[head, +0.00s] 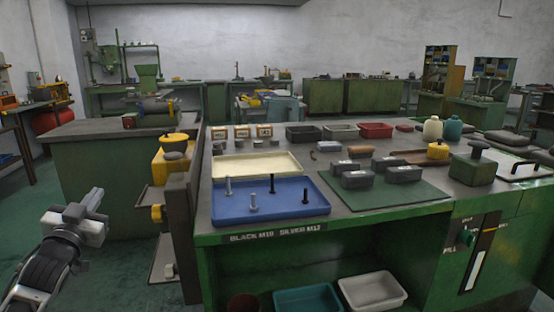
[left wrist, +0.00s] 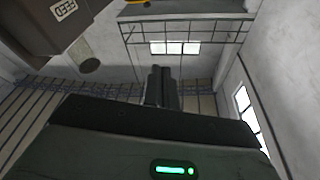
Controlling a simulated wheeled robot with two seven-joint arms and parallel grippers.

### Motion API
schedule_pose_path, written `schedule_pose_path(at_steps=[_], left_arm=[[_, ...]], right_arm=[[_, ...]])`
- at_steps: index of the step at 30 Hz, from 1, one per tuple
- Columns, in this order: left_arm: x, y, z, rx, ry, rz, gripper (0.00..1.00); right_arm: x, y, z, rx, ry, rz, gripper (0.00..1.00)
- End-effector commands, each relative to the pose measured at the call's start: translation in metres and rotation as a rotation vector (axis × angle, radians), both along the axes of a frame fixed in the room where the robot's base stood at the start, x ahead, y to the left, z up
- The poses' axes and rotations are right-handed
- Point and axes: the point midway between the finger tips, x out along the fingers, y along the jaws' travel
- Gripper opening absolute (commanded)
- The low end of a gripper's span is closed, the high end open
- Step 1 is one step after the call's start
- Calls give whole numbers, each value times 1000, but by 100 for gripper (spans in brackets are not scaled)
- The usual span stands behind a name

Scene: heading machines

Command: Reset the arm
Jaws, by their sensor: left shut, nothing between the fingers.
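My left gripper (head: 92,201) is at the lower left of the head view, raised over the floor to the left of the green workbench (head: 205,275). Its fingers are shut with nothing between them. The left wrist view shows the closed fingers (left wrist: 162,86) pointing toward the wall and ceiling, with no object at their tips. My right gripper does not show in either view.
On the workbench, a blue tray (head: 225,212) holds several upright bolts, beside a cream tray (head: 256,163). Grey blocks (head: 357,180) lie on a green mat (head: 420,193). Open floor (head: 110,240) lies near my left gripper.

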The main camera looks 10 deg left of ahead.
Motion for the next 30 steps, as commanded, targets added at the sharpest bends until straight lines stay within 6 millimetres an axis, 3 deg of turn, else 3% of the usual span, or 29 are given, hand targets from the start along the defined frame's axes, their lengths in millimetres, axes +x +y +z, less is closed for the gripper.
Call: schedule_pose_path(at_steps=[8,14,17,21,27,30], left_arm=[[-7,-55,-67,-40,145,-75,0],[-30,-118,-133,-95,296,-158,0],[-57,-168,-176,-145,409,-221,0],[-112,-245,-226,-236,572,-318,0],[-189,-335,-256,-371,750,-428,0],[-214,-361,-259,-415,800,-460,0]], right_arm=[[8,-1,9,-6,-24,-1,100],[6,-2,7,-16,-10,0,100],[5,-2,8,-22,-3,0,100],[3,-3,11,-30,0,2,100],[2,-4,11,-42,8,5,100],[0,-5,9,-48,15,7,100]])
